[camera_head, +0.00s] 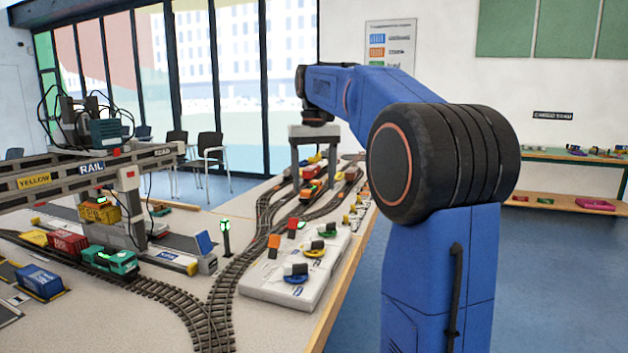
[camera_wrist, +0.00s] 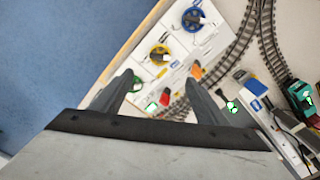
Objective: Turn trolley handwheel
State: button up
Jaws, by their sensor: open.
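A white control console (camera_head: 262,290) lies along the table's right edge and bears three handwheels: blue (camera_head: 295,279) in front, yellow (camera_head: 313,252) in the middle, green (camera_head: 327,231) behind. I cannot read which is the trolley wheel. In the wrist view the blue wheel (camera_wrist: 196,18) is at the top, the yellow wheel (camera_wrist: 158,53) is below it, and the green wheel (camera_wrist: 137,84) is partly hidden by the left finger. My gripper (camera_wrist: 162,85) is open and empty, pointing down above the table, apart from the wheels. It also shows in the head view (camera_head: 313,174), beyond the console.
A model gantry crane with a yellow container (camera_head: 100,211) hanging under it stands at the left. Curved rail tracks (camera_head: 228,285) run beside the console. A green locomotive (camera_head: 112,261) stands on the near track. A small green-lit signal post (camera_head: 225,238) stands left of the console.

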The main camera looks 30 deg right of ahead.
aim_at(313, 242)
jog(key=c, duration=0.8)
jog(key=shift+m, duration=0.5)
jog(key=shift+c, duration=1)
notch_tip(313, 242, down, 17)
jog(key=m, duration=1.7)
jog(key=shift+a+f, duration=0.15)
jog(key=shift+c, duration=0.3)
grip_shut()
